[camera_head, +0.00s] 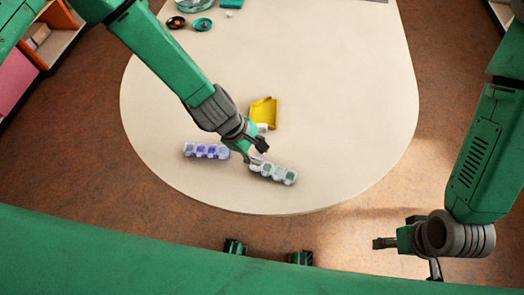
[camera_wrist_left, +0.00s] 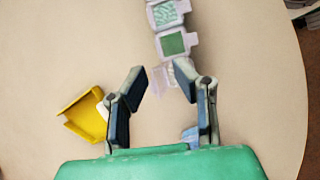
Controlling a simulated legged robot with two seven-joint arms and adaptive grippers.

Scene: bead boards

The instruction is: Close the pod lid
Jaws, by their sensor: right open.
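A white pod strip with green contents (camera_head: 273,172) lies near the table's front edge. In the left wrist view (camera_wrist_left: 173,44) its compartments run up from between the fingers, with small pale flaps at the sides. A second strip, with blue-purple contents (camera_head: 206,151), lies to its left. My left gripper (camera_head: 259,149) is over the near end of the green strip. In the left wrist view (camera_wrist_left: 159,80) its fingers are apart, with a pale end compartment showing beyond them; I cannot tell whether they touch it. My right gripper (camera_head: 402,240) is open and empty, off the table at right.
A yellow tray (camera_head: 264,111) lies just behind the left gripper; it also shows in the left wrist view (camera_wrist_left: 82,116). Small dark dishes (camera_head: 202,25) and a clear round container (camera_head: 194,4) stand at the back left. The table's right side is clear.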

